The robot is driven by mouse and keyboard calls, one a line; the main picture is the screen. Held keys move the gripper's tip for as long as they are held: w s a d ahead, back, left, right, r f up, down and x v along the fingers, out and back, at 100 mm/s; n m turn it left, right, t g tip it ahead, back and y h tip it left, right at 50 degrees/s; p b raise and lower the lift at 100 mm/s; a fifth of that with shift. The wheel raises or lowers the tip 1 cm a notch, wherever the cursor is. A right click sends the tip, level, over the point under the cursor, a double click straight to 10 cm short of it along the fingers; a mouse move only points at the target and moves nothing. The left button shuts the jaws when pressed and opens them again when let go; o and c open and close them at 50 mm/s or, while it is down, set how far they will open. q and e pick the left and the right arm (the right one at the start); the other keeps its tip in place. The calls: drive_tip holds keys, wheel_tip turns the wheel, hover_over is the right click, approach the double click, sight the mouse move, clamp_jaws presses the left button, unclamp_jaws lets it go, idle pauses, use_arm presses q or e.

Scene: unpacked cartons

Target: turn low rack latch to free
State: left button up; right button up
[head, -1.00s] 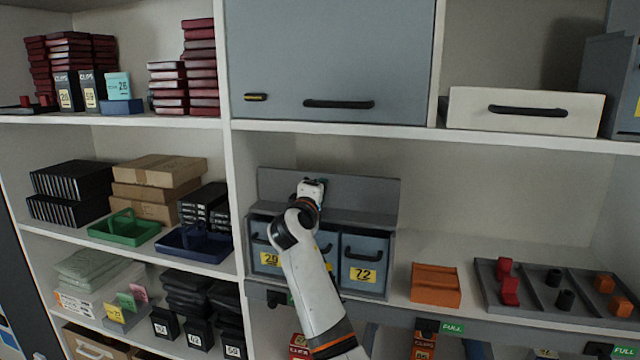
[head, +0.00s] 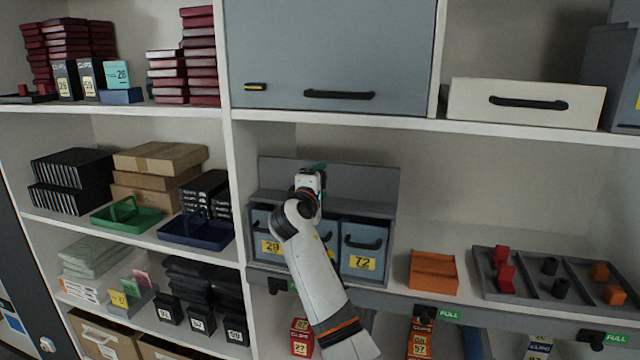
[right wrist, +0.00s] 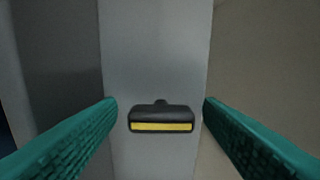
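The low rack (head: 375,185) is a grey unit with a raised back board and blue-grey drawers, standing on the middle shelf. Its latch (right wrist: 160,118) is a black bar with a yellow stripe, lying level on a grey surface in the right wrist view. In the head view my right gripper and arm hide the latch. My right gripper (head: 318,167) is at the rack's back board, above the drawers. In the right wrist view its teal fingers (right wrist: 160,125) are open, one on each side of the latch, with a gap to each end. My left gripper is not in view.
A grey cabinet door (head: 335,50) with its own black and yellow latch (head: 255,87) is above. An orange tray (head: 433,271) and a grey divided tray (head: 530,290) stand right of the rack. A shelf divider (head: 236,180) is at its left.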

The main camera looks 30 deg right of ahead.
drive_tip(key=shift+s+a+f+b, duration=0.1)
drive_tip(key=shift+s+a+b, duration=0.25)
drive_tip(key=shift+a, duration=0.1)
drive_tip(key=b+v, duration=0.3)
drive_tip(key=v, duration=0.8)
